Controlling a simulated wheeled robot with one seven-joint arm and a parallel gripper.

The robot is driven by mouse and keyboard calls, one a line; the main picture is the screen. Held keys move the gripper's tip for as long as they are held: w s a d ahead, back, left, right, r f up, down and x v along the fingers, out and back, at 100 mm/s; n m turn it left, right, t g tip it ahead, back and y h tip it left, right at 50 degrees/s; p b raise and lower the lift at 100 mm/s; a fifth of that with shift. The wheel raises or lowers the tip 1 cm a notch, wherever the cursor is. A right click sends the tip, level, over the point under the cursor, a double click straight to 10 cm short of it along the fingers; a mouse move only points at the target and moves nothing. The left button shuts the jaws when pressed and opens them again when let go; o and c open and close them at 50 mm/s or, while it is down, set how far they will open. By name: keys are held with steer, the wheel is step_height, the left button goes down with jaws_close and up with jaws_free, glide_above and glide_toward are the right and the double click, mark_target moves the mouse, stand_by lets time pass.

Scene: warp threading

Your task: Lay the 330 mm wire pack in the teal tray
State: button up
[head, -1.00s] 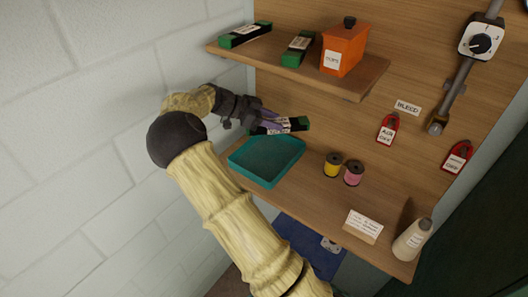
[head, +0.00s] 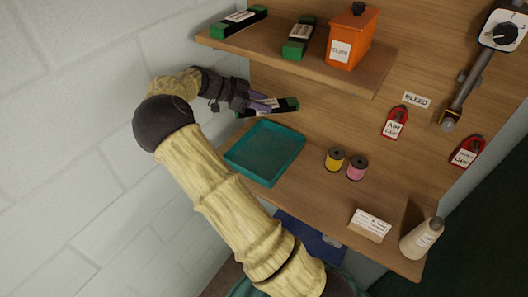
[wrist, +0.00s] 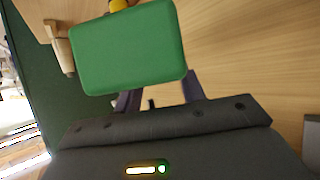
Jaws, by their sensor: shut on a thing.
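My gripper (head: 258,103) is shut on a dark wire pack (head: 285,105) with green ends and a pale label too small to read. The pack is held above and behind the teal tray, near the back board. In the wrist view its green end (wrist: 130,50) fills the space beyond my fingers (wrist: 160,92). The teal tray (head: 264,152) lies on the lower shelf in the head view, and its visible inside is empty. Two similar packs lie on the upper shelf, one at the left (head: 239,20) and one beside the orange box (head: 299,38).
An orange lidded box (head: 352,42) stands on the upper shelf (head: 330,76), above and right of my gripper. Yellow (head: 334,160) and pink (head: 357,168) spools stand right of the tray. A card (head: 370,224) and a pale bottle (head: 421,238) stand near the shelf's right end.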

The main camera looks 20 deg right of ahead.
steer(key=shift+s+f+b, duration=0.3)
steer(key=shift+f+b, duration=0.55)
steer(key=shift+f, duration=0.05)
steer(key=b, duration=0.8)
glide_above(262, 154)
step_height(262, 154, down, 8)
steer(key=shift+a+r, duration=0.1)
steer(key=shift+r, duration=0.05)
steer(key=shift+r+p, duration=0.1)
steer(key=shift+p, duration=0.2)
steer(key=shift+f+p, duration=1.55)
steer(key=shift+f, duration=1.6)
steer(key=shift+f, duration=0.15)
steer(key=shift+f+p, duration=1)
steer(key=shift+f, duration=0.75)
